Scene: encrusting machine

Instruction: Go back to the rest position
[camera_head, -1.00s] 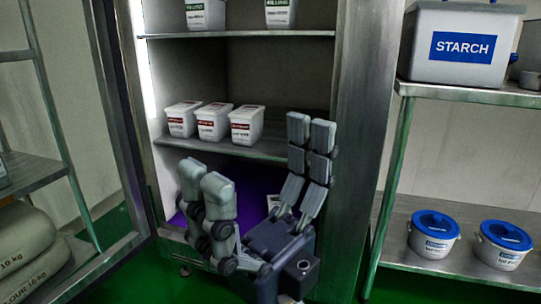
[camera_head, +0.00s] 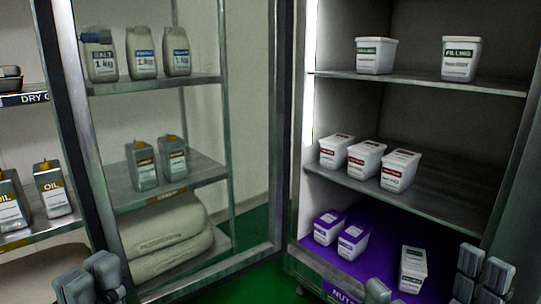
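My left gripper (camera_head: 90,278) is at the bottom left corner, in front of the cabinet's open glass door. Only its grey finger parts show, close together; the rest is cut off, so its opening is unclear. My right gripper (camera_head: 430,280) is at the bottom right, its fingers wide apart and nothing held between them. A white tub (camera_head: 413,268) on the cabinet's purple bottom shelf (camera_head: 385,258) shows behind the gap. Neither gripper is seen touching any goods. Both arms are out of frame.
Behind are a rack with bottles (camera_head: 143,52), sacks (camera_head: 165,235) and oil cans (camera_head: 52,188).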

